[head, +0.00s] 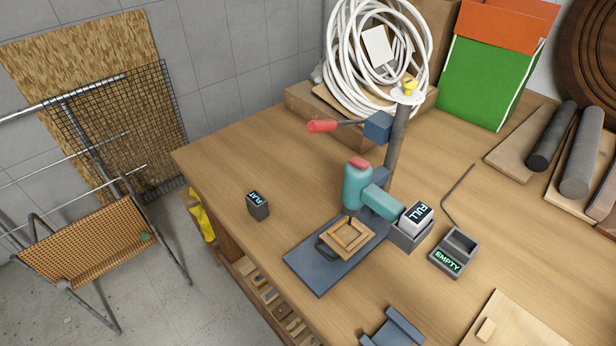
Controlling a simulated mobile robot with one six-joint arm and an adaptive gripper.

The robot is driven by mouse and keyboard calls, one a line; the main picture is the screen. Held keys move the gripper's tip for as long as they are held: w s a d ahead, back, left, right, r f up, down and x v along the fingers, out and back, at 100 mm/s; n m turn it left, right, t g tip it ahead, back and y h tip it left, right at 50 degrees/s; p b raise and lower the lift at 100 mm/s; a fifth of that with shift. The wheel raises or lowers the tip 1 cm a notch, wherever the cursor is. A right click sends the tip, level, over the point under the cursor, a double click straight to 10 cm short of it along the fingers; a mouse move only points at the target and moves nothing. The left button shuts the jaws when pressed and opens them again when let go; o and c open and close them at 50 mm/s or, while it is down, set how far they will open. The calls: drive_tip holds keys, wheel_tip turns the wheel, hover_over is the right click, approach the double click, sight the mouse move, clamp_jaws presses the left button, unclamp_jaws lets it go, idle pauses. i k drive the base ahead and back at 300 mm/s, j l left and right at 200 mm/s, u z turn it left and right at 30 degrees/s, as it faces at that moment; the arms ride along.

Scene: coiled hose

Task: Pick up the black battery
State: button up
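The black battery (257,206) is a small dark block with a pale "FLAT" label. It stands alone on the wooden workbench (230,165), left of the blue-grey plate of the drill stand. A white block labelled "FULL" (418,214) sits in a dark grey holder (405,238) at the end of the teal drill's handle. A second dark grey holder (455,252) labelled "EMPTY" stands to its right, and its recess looks empty. My gripper is not visible in the head view.
A teal drill (357,187) on a grey post stands over a wooden frame (346,241) on a blue-grey plate (312,265). A white coiled hose (343,65) is behind. A blue-grey bracket (393,330) is at the bottom edge. Bare bench surrounds the black battery.

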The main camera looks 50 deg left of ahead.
sight(257, 207)
drive_tip(key=u, duration=2.45)
